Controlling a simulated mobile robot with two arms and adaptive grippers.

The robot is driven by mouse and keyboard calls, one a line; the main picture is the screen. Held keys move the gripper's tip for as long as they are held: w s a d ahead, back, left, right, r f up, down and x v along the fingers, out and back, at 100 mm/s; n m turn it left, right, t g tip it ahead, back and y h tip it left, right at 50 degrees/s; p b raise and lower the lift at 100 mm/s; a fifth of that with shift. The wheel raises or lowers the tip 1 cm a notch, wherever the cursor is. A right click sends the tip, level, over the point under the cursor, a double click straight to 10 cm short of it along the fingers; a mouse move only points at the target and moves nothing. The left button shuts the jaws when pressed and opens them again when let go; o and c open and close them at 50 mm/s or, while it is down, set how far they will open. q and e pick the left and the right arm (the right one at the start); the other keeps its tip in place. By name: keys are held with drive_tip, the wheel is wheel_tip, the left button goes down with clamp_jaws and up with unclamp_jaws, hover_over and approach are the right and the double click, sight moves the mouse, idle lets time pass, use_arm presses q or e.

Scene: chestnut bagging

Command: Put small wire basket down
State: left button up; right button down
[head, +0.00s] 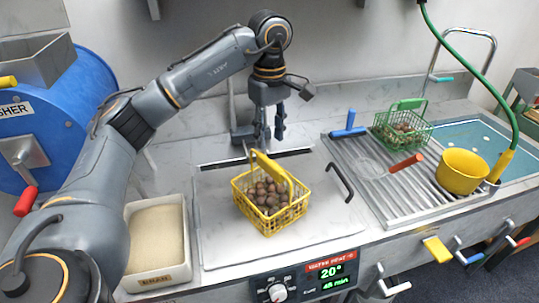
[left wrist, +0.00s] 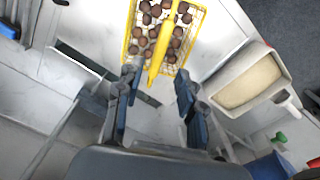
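A yellow wire basket (head: 262,222) full of brown chestnuts (head: 268,194) stands upright on a flat pale lid in the middle of the counter. Its handle (head: 272,166) sticks up over the chestnuts. The basket (left wrist: 199,38) also shows at the top of the left wrist view, beyond the fingertips. My left gripper (head: 275,138) is above and behind the basket, its fingers (left wrist: 157,77) apart with nothing held between them. A green wire basket (head: 403,141), also with chestnuts, stands on the ribbed drainboard at the right. My right gripper is not in view.
The lid (head: 225,252) has a dark handle (head: 340,182) at its right. A bran box (head: 160,279) stands left of it. The drainboard (head: 385,197) holds a yellow bowl (head: 462,172), a red-handled strainer (head: 405,162) and a blue-handled tool (head: 349,127). A blue drum (head: 70,125) stands far left.

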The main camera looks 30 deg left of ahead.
use_arm(q)
drive_tip(key=shift+r+p, duration=0.3)
drive_tip(key=shift+r, duration=1.15)
